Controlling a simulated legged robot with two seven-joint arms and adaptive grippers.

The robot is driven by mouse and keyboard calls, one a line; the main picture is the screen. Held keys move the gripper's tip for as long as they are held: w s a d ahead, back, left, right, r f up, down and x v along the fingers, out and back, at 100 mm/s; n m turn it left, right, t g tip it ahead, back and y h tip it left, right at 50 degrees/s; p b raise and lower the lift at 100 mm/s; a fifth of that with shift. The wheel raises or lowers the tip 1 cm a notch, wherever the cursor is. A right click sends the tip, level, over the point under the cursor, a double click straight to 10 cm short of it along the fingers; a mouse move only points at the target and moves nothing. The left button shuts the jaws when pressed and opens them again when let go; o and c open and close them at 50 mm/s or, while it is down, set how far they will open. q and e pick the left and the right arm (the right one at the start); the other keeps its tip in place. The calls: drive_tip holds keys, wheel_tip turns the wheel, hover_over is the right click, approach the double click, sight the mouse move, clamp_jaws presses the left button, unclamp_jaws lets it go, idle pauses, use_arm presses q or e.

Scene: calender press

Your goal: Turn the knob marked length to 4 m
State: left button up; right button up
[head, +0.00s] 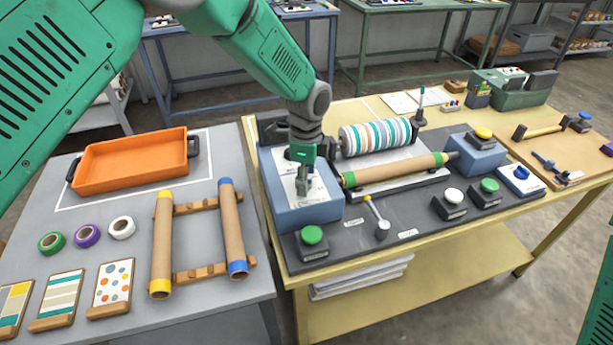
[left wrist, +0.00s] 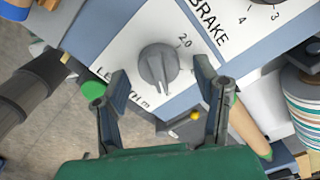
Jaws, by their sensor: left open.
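The length knob (left wrist: 158,66) is a round grey dial with a raised ridge, on a white panel in the left wrist view. The label LENGTH m is partly covered, and the mark 2.0 shows at its upper right. I cannot tell which value it points at. My left gripper (left wrist: 162,78) is open, its two fingers apart on either side of the knob; contact is not clear. In the head view the left gripper (head: 303,183) points down over the blue-grey control box (head: 312,214) and hides the knob.
A second knob (left wrist: 266,2), beside the word BRAKE, shows at the top right of the left wrist view. A green button (head: 312,235) sits in front of the box. A striped roll (head: 375,138) and a cardboard tube (head: 400,170) lie to its right.

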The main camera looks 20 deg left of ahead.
use_arm(q)
drive_tip(key=shift+w+a+f, duration=0.1)
drive_tip(key=shift+a+f, duration=0.15)
drive_tip(key=shift+a, duration=0.2)
drive_tip(key=c, duration=1.1)
drive_tip(key=shift+c, duration=0.2)
use_arm(e)
drive_tip(key=shift+a+r, duration=0.1)
drive_tip(key=shift+a, duration=0.25)
use_arm(q)
drive_tip(key=shift+r, duration=0.1)
